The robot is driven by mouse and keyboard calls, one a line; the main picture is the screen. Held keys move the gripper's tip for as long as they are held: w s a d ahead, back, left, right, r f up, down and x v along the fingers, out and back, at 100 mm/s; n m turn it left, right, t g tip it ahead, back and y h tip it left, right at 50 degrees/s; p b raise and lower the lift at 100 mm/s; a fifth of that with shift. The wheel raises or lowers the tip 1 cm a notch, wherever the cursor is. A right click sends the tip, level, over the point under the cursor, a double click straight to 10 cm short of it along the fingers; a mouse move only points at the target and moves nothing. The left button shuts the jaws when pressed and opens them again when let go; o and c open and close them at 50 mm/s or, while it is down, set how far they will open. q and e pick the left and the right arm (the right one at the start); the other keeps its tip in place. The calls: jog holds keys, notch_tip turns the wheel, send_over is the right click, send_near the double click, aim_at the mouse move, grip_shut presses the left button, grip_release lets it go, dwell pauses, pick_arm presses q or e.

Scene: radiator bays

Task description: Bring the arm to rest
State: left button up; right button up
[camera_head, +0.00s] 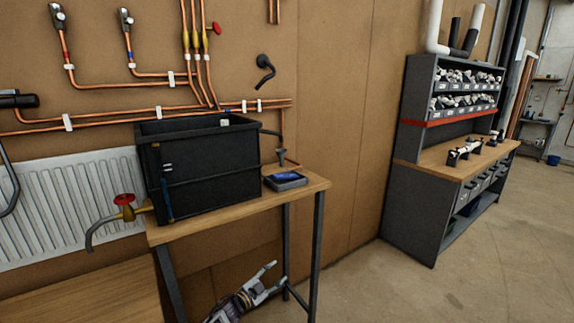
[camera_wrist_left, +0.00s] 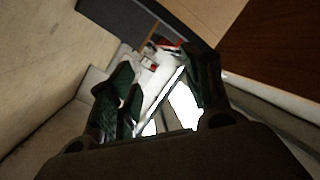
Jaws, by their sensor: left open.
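My left gripper (camera_head: 262,281) shows at the bottom of the head view, low in front of the wooden table and below its top. Its two fingers are apart and nothing is between them. In the left wrist view the dark fingers (camera_wrist_left: 160,92) also stand apart, with a bright, unclear background beyond them. My right gripper is in neither view.
A wooden table (camera_head: 210,228) with dark legs carries a black tank (camera_head: 205,170) and a small grey tray (camera_head: 300,182) holding a blue item. A white radiator (camera_head: 65,205) is behind. A workbench (camera_head: 412,205) stands right; the floor (camera_head: 480,270) before it is clear.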

pick_arm(q)
jog(key=s+a+f+n+g+y, duration=0.1)
jog(key=s+a+f+n+y, duration=0.25)
jog(key=s+f, duration=0.65)
jog(key=s+a+f+n+g+y, duration=0.2)
jog(key=s+a+f, duration=0.35)
jog(key=f, duration=0.75)
jog(key=s+a+f+n+g+y, duration=0.1)
jog(key=s+a+f+n+y, duration=0.25)
jog(key=s+f, duration=0.7)
jog(key=s+a+f+n+g+y, duration=0.1)
jog(key=s+a+f+g, duration=0.2)
jog(key=s, duration=1.1)
jog(key=s+a+f+n+g, duration=0.1)
jog(key=s+a+f+g, duration=0.2)
jog(key=s+f, duration=0.5)
jog(key=s+a+f+n+g+y, duration=0.1)
jog(key=s+f, duration=0.5)
jog(key=s, duration=1.5)
jog(key=shift+a+f+n+g+y, duration=0.25)
jog(key=shift+a+n+g, duration=0.35)
jog(key=shift+a+g, duration=0.35)
